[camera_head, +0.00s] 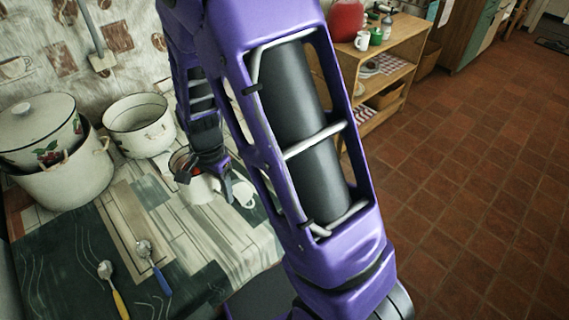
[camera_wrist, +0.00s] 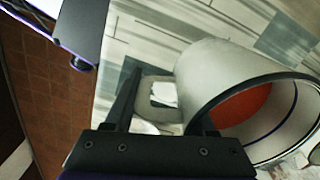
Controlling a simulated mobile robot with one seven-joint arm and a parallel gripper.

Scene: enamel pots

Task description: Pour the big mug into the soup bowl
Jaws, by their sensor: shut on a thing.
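The big mug (camera_wrist: 215,72) is a pale enamel mug with a dark rim and red-orange contents inside. In the wrist view its mouth faces the lower right, and its handle lies between the fingers of my gripper (camera_wrist: 163,98). My gripper is shut on the handle. In the head view my gripper (camera_head: 208,178) is over the back of the table, and the mug (camera_head: 196,190) is partly hidden by it. I cannot tell how far the mug is tilted. I cannot clearly make out the soup bowl; my arm hides part of the table.
A small white vessel (camera_head: 241,193) is right of my gripper. A yellow-handled spoon (camera_head: 112,288) and a blue-handled spoon (camera_head: 153,266) lie in front. A wooden shelf (camera_head: 385,65) stands beyond.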

